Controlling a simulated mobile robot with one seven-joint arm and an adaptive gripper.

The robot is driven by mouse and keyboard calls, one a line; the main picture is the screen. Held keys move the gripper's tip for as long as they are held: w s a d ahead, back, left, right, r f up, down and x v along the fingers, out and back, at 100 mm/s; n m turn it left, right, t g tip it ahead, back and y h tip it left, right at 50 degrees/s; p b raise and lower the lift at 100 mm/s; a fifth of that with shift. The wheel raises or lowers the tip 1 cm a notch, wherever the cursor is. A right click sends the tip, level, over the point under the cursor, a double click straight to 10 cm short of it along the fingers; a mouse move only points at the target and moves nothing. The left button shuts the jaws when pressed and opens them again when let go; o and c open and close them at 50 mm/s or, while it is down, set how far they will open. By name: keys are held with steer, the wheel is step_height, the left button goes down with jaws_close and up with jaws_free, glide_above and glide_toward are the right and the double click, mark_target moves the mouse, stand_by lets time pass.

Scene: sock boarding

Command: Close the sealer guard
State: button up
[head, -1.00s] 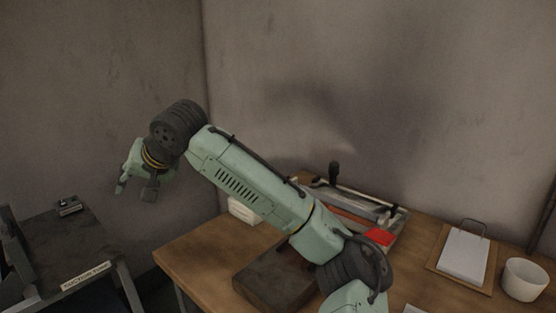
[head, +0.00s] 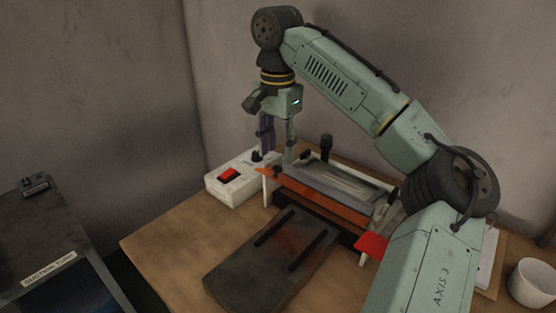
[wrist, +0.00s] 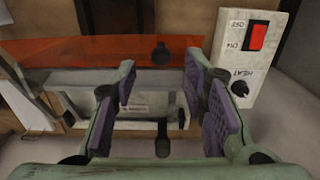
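The sealer (head: 340,182) stands at the back of the wooden table, with a dark lever knob (head: 326,142) on top. Its guard, an orange see-through panel (head: 318,196), runs along the front side and slants outward. A small black knob (head: 277,172) sits at the guard's left end. In the wrist view the orange guard (wrist: 70,54) lies across the top with its black knob (wrist: 161,54) just beyond the fingertips. My gripper (head: 278,152) points down above that knob, open and empty. In the wrist view its purple pads (wrist: 160,84) stand apart, not touching the knob.
A white control box (head: 240,180) with a red switch stands left of the sealer, close to my gripper. A dark board (head: 272,262) lies in front. A white cup (head: 534,283) stands at right. A dark cart (head: 45,225) is at left.

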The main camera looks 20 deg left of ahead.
mark_target(277, 166)
steer(key=shift+f, duration=2)
steer(key=shift+c, duration=0.3)
jaws_close()
